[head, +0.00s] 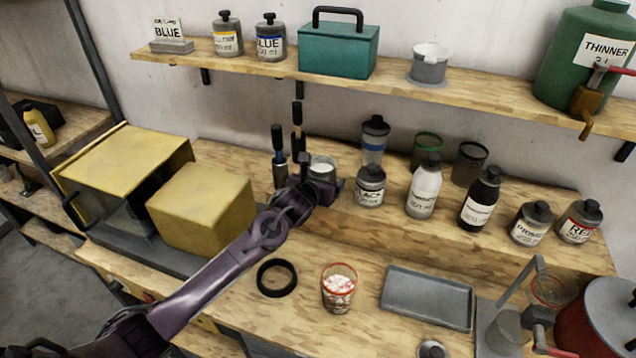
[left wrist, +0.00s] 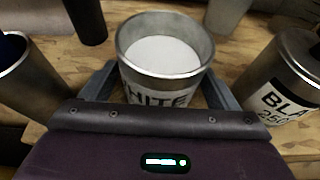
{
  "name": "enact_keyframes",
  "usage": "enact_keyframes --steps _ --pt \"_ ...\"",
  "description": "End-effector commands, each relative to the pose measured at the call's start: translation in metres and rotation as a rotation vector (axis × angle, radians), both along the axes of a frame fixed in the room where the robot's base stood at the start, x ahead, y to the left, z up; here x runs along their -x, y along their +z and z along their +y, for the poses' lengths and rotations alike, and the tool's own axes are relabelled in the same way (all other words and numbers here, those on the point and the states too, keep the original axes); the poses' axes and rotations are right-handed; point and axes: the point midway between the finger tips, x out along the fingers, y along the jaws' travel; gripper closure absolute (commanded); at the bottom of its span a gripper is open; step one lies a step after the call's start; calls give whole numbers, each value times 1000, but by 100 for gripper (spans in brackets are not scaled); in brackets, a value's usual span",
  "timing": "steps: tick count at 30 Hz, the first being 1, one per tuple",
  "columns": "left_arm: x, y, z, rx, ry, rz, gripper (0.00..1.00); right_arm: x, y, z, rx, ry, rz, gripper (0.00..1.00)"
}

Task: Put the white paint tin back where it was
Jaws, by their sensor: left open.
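The white paint tin (head: 322,167) stands upright on the raised back part of the bench, open at the top with white paint inside. In the left wrist view the tin (left wrist: 164,50) shows a label reading "HITE", partly hidden low down by my gripper body. My left gripper (head: 321,187) is at the tin from the front, open, with one finger on each side of it. Whether the fingers touch the tin I cannot tell. My right gripper is not in view.
A black-labelled bottle (head: 370,186) stands close to the right of the tin, and dark-handled brushes (head: 279,158) close to the left. Yellow boxes (head: 203,208) are further left. A black ring (head: 277,278), red-rimmed cup (head: 339,288) and grey tray (head: 427,297) lie in front. A shelf (head: 400,84) runs above.

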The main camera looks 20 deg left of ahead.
Motion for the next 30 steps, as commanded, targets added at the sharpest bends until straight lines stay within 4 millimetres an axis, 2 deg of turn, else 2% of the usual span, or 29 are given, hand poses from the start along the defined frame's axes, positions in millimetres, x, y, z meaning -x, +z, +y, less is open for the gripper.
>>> enact_keyframes --steps 5,15,21,30 --pt "13 5 1 -1 0 -1 18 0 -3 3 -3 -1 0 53" --pt "71 28 3 -3 -1 -1 18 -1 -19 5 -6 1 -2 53" --pt "98 40 4 -1 0 -1 18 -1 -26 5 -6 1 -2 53" --pt "111 47 3 1 -1 0 18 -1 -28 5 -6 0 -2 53"
